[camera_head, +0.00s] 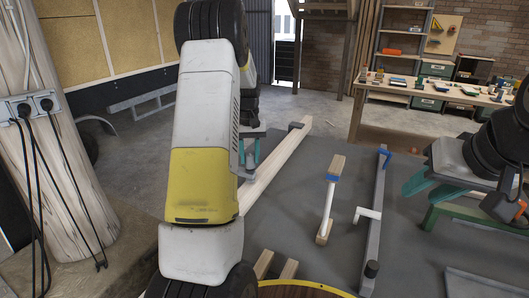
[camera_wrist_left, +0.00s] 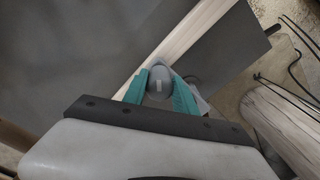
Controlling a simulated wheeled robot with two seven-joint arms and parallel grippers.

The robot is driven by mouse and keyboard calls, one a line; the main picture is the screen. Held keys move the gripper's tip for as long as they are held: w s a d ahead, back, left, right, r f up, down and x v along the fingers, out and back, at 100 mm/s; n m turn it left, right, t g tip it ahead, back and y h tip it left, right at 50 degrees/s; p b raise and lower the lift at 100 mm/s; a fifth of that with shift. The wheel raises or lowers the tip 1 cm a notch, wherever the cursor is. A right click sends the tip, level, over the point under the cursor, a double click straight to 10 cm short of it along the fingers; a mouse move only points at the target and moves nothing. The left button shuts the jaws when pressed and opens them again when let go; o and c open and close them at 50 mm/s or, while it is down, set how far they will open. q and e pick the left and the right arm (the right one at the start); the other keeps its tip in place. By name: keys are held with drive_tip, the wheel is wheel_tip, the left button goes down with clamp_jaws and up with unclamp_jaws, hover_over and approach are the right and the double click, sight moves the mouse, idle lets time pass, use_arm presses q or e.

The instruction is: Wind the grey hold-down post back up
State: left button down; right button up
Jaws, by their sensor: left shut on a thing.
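My left gripper (camera_head: 250,152) has its teal fingers around the grey hold-down post (camera_head: 249,158), beside a long pale timber. In the left wrist view the teal fingers (camera_wrist_left: 160,88) are shut on the post's rounded grey top (camera_wrist_left: 160,78), with the timber (camera_wrist_left: 188,38) running behind it. My left forearm hides part of the post and the timber's near end in the head view. My right gripper (camera_head: 428,182) is at the right, over a green bar; its fingers show only in part.
A short wood piece with a blue-and-white tool (camera_head: 329,195) and a grey bar with a blue end (camera_head: 376,205) lie on the grey surface to the right. A workbench (camera_head: 440,94) stands at the back. A wooden pole with cables (camera_head: 55,170) stands at the left.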

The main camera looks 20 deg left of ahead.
sight(250, 154)
use_arm(q)
drive_tip(key=n, duration=0.4)
drive_tip(key=shift+w+n, duration=0.1)
drive_tip(key=shift+n, duration=0.3)
idle(0.4)
drive_tip(key=c, duration=1)
unclamp_jaws()
drive_tip(key=shift+r, duration=0.1)
wheel_tip(250, 154, up, 8)
drive_tip(key=shift+f, duration=0.15)
